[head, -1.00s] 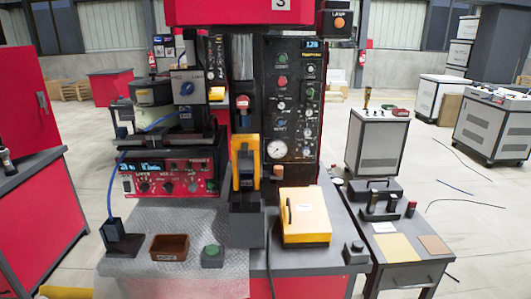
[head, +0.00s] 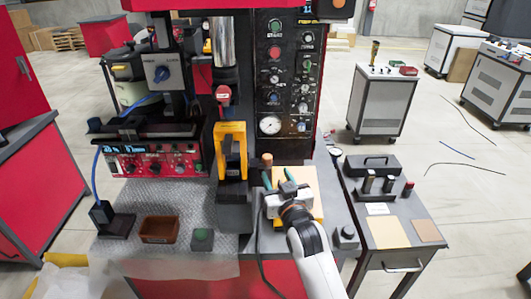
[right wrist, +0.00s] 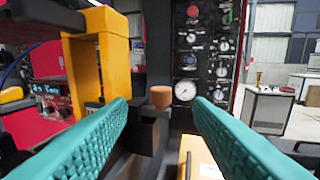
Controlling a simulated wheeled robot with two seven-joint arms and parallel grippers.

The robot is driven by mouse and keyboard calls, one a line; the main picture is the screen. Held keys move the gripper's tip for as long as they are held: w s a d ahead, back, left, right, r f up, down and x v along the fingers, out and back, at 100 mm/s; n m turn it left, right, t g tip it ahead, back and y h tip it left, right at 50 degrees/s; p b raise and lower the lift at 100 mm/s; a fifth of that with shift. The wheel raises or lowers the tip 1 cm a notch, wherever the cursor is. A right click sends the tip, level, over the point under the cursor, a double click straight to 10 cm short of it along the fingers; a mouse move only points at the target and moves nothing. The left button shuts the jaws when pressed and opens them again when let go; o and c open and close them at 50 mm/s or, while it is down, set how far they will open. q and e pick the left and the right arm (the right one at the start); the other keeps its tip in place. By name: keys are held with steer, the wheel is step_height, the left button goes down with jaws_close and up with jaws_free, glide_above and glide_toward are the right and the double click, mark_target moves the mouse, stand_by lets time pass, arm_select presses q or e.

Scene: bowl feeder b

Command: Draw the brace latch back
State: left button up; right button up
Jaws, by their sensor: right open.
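A small orange-brown knob (head: 267,159), which I take to be the brace latch, sits just right of the yellow upright frame (head: 231,150). In the right wrist view the knob (right wrist: 161,97) stands on a dark block, between and beyond my fingers. My right gripper (head: 278,178) is open, its two green fingers apart and pointing at the knob. Nothing is between the fingertips, and they appear short of the knob. The yellow frame (right wrist: 103,55) is left of the fingers in the wrist view. My left gripper is not in view.
A yellow box (head: 311,178) lies under my right gripper, partly hidden. A gauge panel (head: 285,80) rises behind the knob. A brown tray (head: 160,230) and a green button box (head: 202,240) are on the left of the bench. A cart (head: 395,225) stands at right.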

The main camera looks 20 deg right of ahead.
mark_target(269, 160)
steer(key=w+p, duration=0.1)
steer(key=w, duration=0.8)
steer(key=shift+w+d+p, duration=0.1)
steer(key=shift+d+p, duration=0.05)
steer(key=shift+p, duration=0.15)
steer(key=shift+w, duration=0.15)
steer(key=shift+f, duration=0.1)
jaws_close()
